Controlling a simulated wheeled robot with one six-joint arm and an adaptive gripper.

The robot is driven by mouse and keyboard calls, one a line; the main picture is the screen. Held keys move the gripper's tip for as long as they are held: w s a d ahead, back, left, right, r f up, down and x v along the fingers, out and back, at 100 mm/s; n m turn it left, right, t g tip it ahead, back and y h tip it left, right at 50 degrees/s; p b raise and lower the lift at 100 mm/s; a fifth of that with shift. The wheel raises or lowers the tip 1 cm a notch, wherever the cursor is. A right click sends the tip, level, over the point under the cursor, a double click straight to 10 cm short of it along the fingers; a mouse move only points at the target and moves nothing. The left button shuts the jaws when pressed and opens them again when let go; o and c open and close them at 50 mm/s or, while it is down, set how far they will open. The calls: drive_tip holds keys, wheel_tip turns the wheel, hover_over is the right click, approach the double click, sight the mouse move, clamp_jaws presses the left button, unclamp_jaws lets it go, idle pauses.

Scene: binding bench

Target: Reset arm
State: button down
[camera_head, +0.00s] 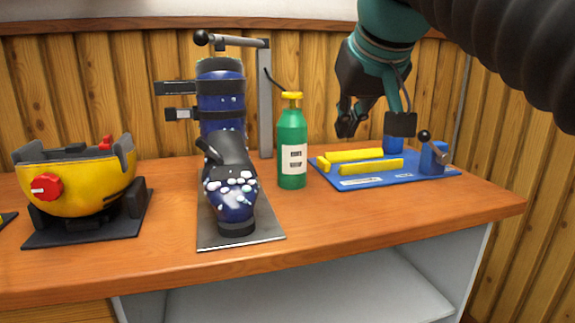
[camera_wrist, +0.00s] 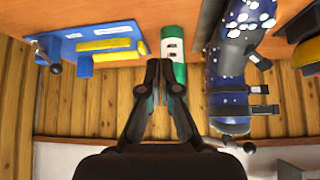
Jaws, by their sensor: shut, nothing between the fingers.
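My gripper (camera_head: 352,119) hangs from my arm in the upper right of the head view, above the back of the bench. It is apart from the things below it. In the wrist view my gripper (camera_wrist: 166,68) has its fingertips close together, with nothing held between them. The fingertips overlap the lower part of the green bottle in that picture, but the head view shows the bottle (camera_head: 292,145) standing upright to the left of my gripper. It also shows in the wrist view (camera_wrist: 173,45).
A blue board (camera_head: 410,176) with yellow bars (camera_head: 371,167) and a lever lies below my gripper. A ski boot on a binding (camera_head: 228,190) stands mid-bench. A yellow shell (camera_head: 80,186) with a red knob is at left. The bench front (camera_head: 370,222) is clear.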

drive_tip(key=s+d+f, duration=0.2)
drive_tip(key=s+f, duration=0.2)
drive_tip(key=f, duration=0.7)
drive_tip(key=s+d+f+m+g+h, duration=0.1)
drive_tip(key=s+f, duration=0.4)
drive_tip(key=f, duration=0.6)
drive_tip(key=s+d+f+m+g, duration=0.1)
drive_tip(key=s+d+f, duration=0.3)
drive_tip(key=f, duration=0.7)
drive_tip(key=shift+s+f, duration=0.2)
drive_tip(key=shift+f, duration=0.1)
drive_tip(key=shift+d, duration=0.1)
